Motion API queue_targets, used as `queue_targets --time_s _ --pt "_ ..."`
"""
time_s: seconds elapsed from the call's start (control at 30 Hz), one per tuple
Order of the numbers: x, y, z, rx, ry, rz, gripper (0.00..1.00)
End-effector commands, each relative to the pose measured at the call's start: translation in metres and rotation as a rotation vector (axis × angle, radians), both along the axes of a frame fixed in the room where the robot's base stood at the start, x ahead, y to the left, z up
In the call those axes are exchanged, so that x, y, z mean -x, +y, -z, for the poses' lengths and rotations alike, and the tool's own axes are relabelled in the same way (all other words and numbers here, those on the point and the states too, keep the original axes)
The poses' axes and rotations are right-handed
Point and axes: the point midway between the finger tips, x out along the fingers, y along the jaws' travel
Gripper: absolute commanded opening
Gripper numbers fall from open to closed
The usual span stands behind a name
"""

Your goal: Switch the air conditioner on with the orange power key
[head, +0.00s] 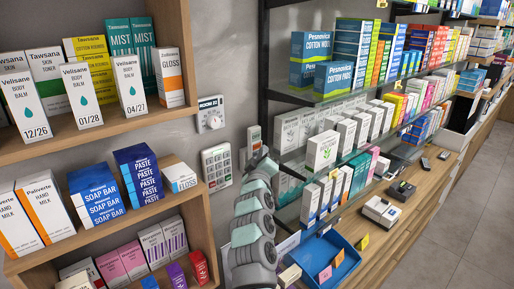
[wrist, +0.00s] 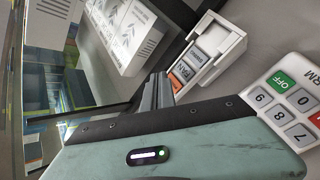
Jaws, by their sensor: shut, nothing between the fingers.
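A small white wall panel, the air conditioner control (wrist: 222,42), shows in the wrist view with a few keys in a row. The orange power key (wrist: 176,82) is at its lower left end, beside grey keys. My gripper's dark shut fingers (wrist: 158,90) are just left of the orange key; I cannot tell if they touch it. In the head view the panel (head: 254,134) is on the grey wall, partly hidden by my arm.
A white alarm keypad (head: 217,167) and a white dial box (head: 210,114) are on the wall to the left. A wooden shelf (head: 120,124) with boxes stands at left. Glass shelves (head: 305,101) with medicine boxes stand close at right, above a counter with a blue tray (head: 318,258).

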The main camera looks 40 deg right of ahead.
Motion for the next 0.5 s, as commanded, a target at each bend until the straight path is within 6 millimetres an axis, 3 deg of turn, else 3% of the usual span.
queue_targets --time_s 0.5 --pt "-0.0087 0.0006 -0.0013 0.001 -0.001 -0.001 0.0"
